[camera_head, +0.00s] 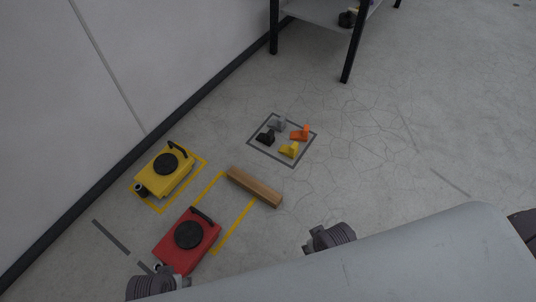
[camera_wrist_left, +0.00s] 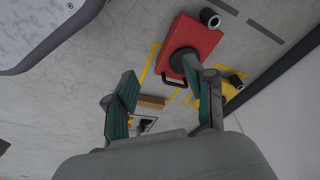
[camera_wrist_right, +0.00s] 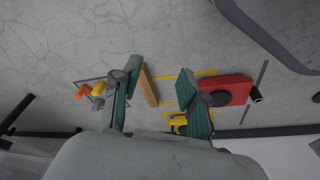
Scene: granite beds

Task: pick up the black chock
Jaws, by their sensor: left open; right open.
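The black chock (camera_head: 266,138) lies on the floor inside a grey outlined square (camera_head: 293,166), at its left side. A grey chock (camera_head: 277,124), an orange chock (camera_head: 300,133) and a yellow chock (camera_head: 289,150) lie in the same square. My left gripper (camera_wrist_left: 160,88) is open and empty in the left wrist view, with the floor far beyond its fingers. My right gripper (camera_wrist_right: 157,85) is open and empty in the right wrist view. Both are well apart from the chocks. In the right wrist view the orange chock (camera_wrist_right: 81,92) and yellow chock (camera_wrist_right: 99,89) show; I cannot make out the black one clearly there.
A wooden beam (camera_head: 254,187) lies in front of the chock square. A red machine (camera_head: 187,240) and a yellow machine (camera_head: 164,174) stand on the floor at left, near the wall (camera_head: 110,60). A black-legged table (camera_head: 356,45) stands behind. The floor at right is clear.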

